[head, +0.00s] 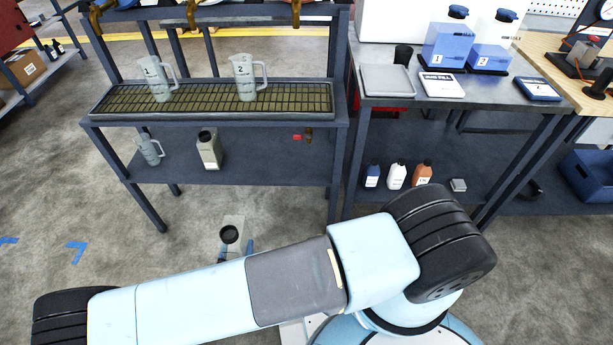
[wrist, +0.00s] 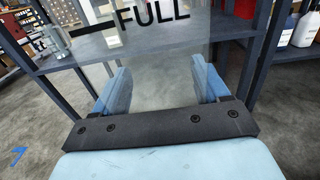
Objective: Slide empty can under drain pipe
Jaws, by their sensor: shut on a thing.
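My gripper (wrist: 160,95) has blue fingers closed on the sides of a pale can (head: 233,222) with a round black opening. The can is in front of the rack, apart from its lower shelf, and looks upright. In the wrist view the can (wrist: 155,68) looks see-through, with a black line and the word FULL. My arm hides part of it in the head view. A second pale can (head: 209,150) with a black top stands on the lower shelf, left of the pipe.
Two jugs, 1 (head: 158,82) and 2 (head: 244,80), stand on the grated tray (head: 215,116). Another jug (head: 150,149) is on the lower shelf (head: 262,163). The shelf is clear between the second can and the pipe. Rack legs (head: 335,178) border the space.

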